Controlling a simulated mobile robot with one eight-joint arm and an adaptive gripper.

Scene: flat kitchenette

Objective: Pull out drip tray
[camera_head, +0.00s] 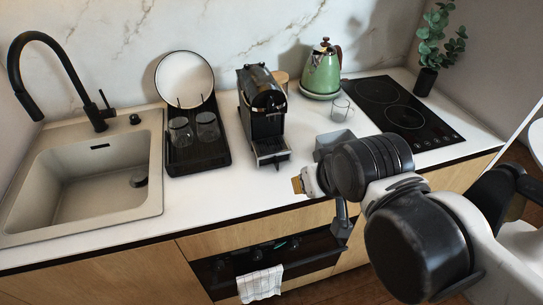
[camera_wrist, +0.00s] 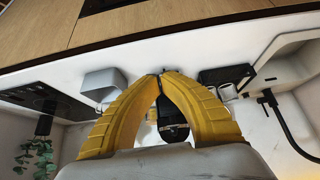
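The black coffee machine (camera_head: 262,103) stands on the white counter against the back wall. Its drip tray (camera_head: 271,152) sits low at the machine's front and appears to be in place. My gripper (camera_head: 297,184) is near the counter's front edge, in front and to the right of the drip tray, apart from it. In the wrist view, which is upside down, the yellow fingers of my gripper (camera_wrist: 160,76) meet at their tips with nothing visible between them. Part of the coffee machine (camera_wrist: 173,122) shows between the fingers; the drip tray is mostly hidden behind the fingertips there.
A grey open box (camera_head: 334,144) stands right of the machine, near my arm. A black dish rack (camera_head: 198,158) with glasses and a plate is to the left, then the sink (camera_head: 85,180). A green kettle (camera_head: 322,73) and a hob (camera_head: 405,112) are at the right.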

